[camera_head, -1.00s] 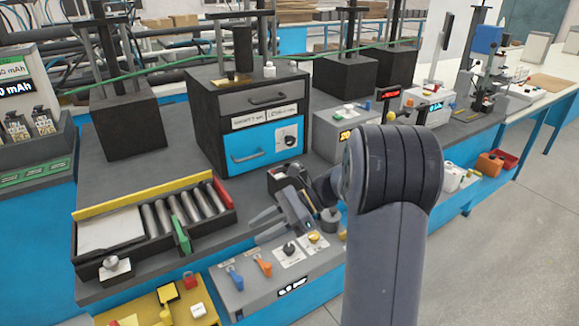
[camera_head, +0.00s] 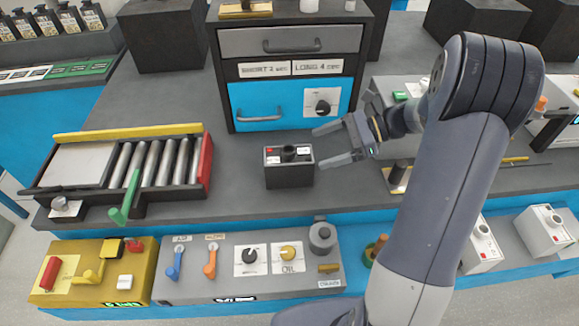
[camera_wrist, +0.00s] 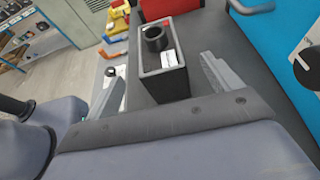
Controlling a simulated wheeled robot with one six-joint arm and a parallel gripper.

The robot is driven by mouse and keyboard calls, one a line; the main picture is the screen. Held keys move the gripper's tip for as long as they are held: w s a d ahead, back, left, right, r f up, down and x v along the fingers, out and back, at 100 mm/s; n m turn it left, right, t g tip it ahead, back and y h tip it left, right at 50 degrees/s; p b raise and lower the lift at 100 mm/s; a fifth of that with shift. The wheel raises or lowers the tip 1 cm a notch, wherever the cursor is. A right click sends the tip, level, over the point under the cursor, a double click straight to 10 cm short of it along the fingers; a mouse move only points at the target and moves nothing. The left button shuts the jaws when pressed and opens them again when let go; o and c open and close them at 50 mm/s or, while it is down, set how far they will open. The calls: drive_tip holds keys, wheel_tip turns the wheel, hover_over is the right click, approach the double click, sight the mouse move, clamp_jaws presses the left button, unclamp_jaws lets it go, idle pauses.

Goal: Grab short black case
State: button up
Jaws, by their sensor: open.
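The short black case (camera_head: 289,166) stands upright on the dark worktop, in front of the cabinet with the blue drawer. It has a grey-edged top with a black round knob, a red spot and white labels. My gripper (camera_head: 328,144) is open and empty, just to the right of the case, with its fingers pointing left toward it. In the wrist view the case (camera_wrist: 163,70) lies ahead, between the lines of the two spread fingers (camera_wrist: 160,85). The fingers look apart from it.
The cabinet (camera_head: 290,50) with drawers stands behind the case. A roller tray (camera_head: 205,165) with a red end is to the left. A control panel (camera_head: 247,268) with levers and knobs runs along the front. Bare worktop (camera_head: 237,160) lies left of the case.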

sight(298, 165)
wheel_tip(298, 165, down, 4)
drive_tip(key=shift+r, duration=0.1)
drive_tip(key=shift+x, duration=1.1)
drive_tip(key=shift+p+x, duration=0.3)
drive_tip(key=shift+x, duration=2.35)
drive_tip(key=c, duration=1.2)
